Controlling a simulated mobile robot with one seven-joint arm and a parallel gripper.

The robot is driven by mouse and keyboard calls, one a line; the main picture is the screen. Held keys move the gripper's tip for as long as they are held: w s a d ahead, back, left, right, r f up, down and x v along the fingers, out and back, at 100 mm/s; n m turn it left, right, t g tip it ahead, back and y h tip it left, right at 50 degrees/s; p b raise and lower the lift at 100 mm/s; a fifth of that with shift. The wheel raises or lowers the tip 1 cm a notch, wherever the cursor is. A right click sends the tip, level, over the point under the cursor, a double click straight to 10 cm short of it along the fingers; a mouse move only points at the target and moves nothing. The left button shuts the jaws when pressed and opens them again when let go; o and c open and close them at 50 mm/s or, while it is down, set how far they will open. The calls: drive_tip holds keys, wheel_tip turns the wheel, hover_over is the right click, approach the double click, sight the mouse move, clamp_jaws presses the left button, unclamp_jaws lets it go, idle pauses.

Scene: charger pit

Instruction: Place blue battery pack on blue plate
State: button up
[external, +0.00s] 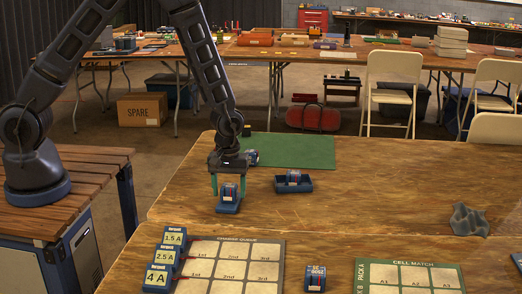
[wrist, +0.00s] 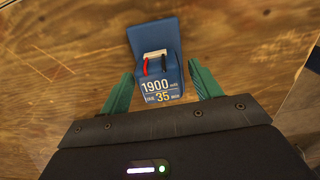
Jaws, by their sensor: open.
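A blue battery pack (wrist: 160,82) with a white "1900 mAh 35" label, red and black wires and a white connector shows in the wrist view. A second pack (external: 294,176) sits in a dark blue tray (external: 294,187) to the right.
Another pack (external: 252,157) is behind my gripper, by a green mat (external: 292,150). Chargers marked 1.5 A, 2.5 A and 4 A (external: 158,277) stand beside a queue board (external: 235,245). A pack (external: 315,278) is near a cell match board (external: 410,265).

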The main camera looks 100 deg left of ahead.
wheel_tip(320, 180, up, 12)
wheel_tip(320, 180, up, 12)
drive_tip(key=m+t, duration=0.1)
drive_tip(key=m, duration=0.3)
hover_over(229, 186)
drive_tip(key=s+d, duration=0.3)
drive_tip(key=d, duration=0.3)
drive_tip(key=s+d+r+m+t, duration=0.1)
drive_tip(key=s+d+r+m, duration=0.3)
drive_tip(key=s+r, duration=0.2)
drive_tip(key=s+d+r+m+t, duration=0.1)
drive_tip(key=s+d+r+m, duration=0.4)
drive_tip(key=s, duration=0.6)
drive_tip(key=s+d+r+m+t, duration=0.1)
drive_tip(key=s+d+r+m, duration=0.3)
drive_tip(key=s+r, duration=0.3)
drive_tip(key=shift+s+d+r+m+t, duration=0.3)
drive_tip(key=shift+s+m, duration=0.2)
drive_tip(key=shift+s, duration=0.2)
